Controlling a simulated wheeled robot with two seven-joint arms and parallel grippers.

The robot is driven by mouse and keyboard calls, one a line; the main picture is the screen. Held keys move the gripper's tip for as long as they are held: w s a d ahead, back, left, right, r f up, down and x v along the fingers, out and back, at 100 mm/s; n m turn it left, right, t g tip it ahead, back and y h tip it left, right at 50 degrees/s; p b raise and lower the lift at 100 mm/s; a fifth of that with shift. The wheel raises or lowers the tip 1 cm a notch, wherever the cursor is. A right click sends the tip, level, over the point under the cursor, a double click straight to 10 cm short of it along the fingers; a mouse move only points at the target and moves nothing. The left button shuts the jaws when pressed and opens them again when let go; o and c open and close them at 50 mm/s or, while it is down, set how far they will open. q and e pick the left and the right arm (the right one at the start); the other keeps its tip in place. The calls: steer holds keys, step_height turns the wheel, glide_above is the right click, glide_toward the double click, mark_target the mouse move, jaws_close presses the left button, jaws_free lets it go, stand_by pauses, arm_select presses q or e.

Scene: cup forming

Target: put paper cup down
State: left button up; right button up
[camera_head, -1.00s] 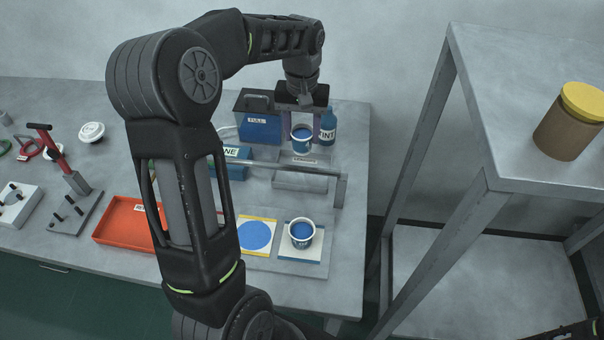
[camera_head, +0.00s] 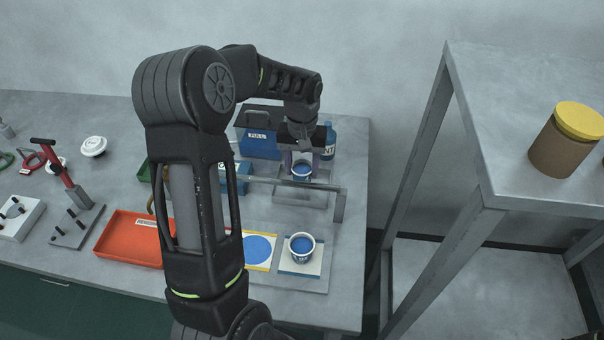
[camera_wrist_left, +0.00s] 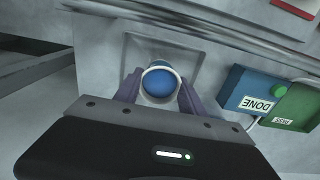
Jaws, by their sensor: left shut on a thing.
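A paper cup (camera_head: 302,172) with a white rim and blue inside is between the fingers of my left gripper (camera_head: 302,160) at the back right of the table. The left wrist view shows the cup (camera_wrist_left: 160,84) between the two purple fingers, and the gripper (camera_wrist_left: 158,92) is shut on it. Below it in that view is a square grey block or recess; I cannot tell if the cup touches it. Another blue-filled cup (camera_head: 301,246) stands upright on a white and blue card at the front right. My right gripper is not in view.
A blue bottle (camera_head: 328,142) and a blue-fronted bin (camera_head: 262,143) stand close behind the gripper. A grey rail (camera_head: 335,190) crosses in front of it. An orange tray (camera_head: 128,238) lies at left. A shelf (camera_head: 520,100) with a brown jar (camera_head: 563,145) stands right.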

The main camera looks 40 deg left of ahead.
mark_target(302, 175)
arm_select(q)
steer(key=shift+f, duration=1.5)
steer(key=shift+f, duration=0.15)
steer(key=o, duration=1.3)
step_height(302, 175, up, 12)
steer(key=shift+r+b, duration=0.2)
steer(key=shift+b, duration=0.25)
